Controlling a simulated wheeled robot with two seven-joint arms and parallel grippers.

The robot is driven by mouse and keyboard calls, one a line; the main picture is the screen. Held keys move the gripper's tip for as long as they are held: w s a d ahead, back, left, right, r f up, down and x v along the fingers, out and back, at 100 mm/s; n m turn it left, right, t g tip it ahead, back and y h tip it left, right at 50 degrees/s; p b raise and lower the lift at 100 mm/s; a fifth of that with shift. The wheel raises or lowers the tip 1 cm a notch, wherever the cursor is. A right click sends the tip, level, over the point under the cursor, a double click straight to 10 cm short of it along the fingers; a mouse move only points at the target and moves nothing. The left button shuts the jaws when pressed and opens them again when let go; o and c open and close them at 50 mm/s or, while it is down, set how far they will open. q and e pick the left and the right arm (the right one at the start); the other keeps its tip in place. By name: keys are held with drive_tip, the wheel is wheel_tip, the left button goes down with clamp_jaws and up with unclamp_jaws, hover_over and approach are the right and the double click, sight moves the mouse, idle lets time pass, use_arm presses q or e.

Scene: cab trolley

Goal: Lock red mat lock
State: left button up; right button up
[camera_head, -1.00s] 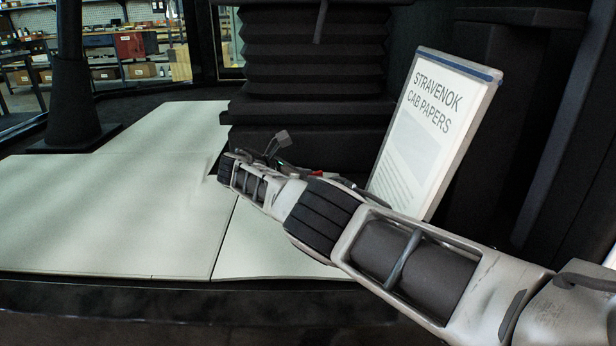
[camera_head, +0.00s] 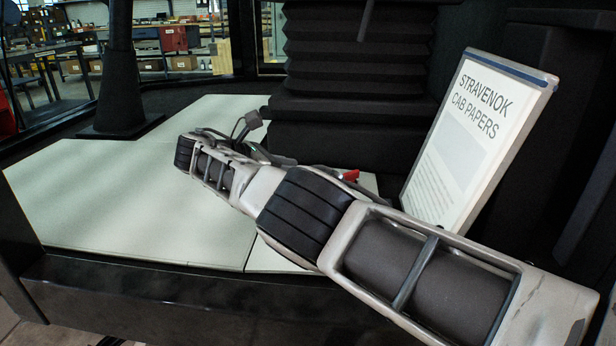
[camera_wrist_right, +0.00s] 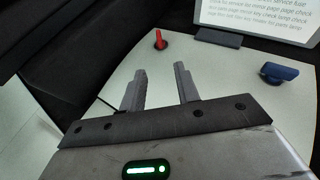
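The red mat lock (camera_wrist_right: 160,40) is a small red handle on a dark round base, standing on the pale mat (camera_wrist_right: 218,74) in the right wrist view. In the head view its red top (camera_head: 350,175) shows just above my right arm. My right gripper (camera_wrist_right: 160,76) is open and empty, with its two grey fingers apart. The red lock is beyond the fingertips, near the left finger's line, and not touched. My left gripper is in neither view.
A blue knob (camera_wrist_right: 278,72) stands on the mat to the right.

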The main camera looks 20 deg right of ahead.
drive_tip(key=shift+a+r, duration=0.15)
drive_tip(key=shift+a, duration=0.2)
